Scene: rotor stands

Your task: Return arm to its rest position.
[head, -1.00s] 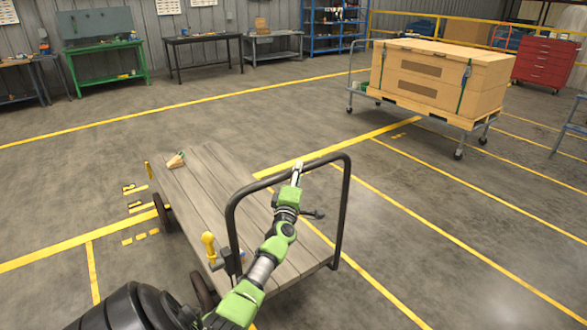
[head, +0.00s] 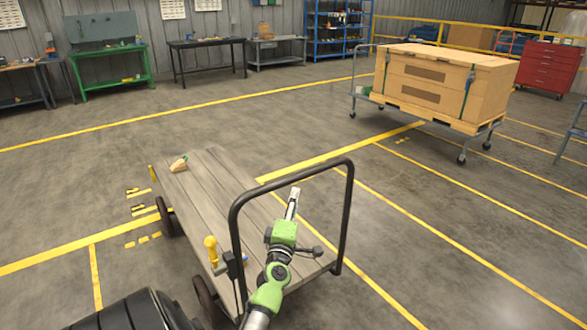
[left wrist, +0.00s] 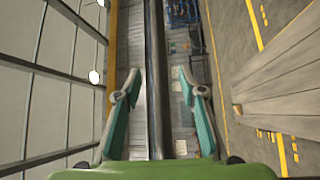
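My left gripper (head: 294,193) shows in the head view at the end of the green and grey arm, just below the top bar of the cart's black handle (head: 262,184). In the left wrist view its two teal fingers (left wrist: 158,112) are spread apart. A dark bar runs through the picture between them; whether it lies between the fingers or beyond them I cannot tell. Nothing is gripped. My right gripper is not in view.
The wooden flatbed cart (head: 205,190) stands under my arm, with a small wooden block (head: 179,164) at its far end and a yellow-handled tool (head: 211,247) at its near-left edge. A trolley with a large wooden crate (head: 440,85) stands back right. The floor between is clear.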

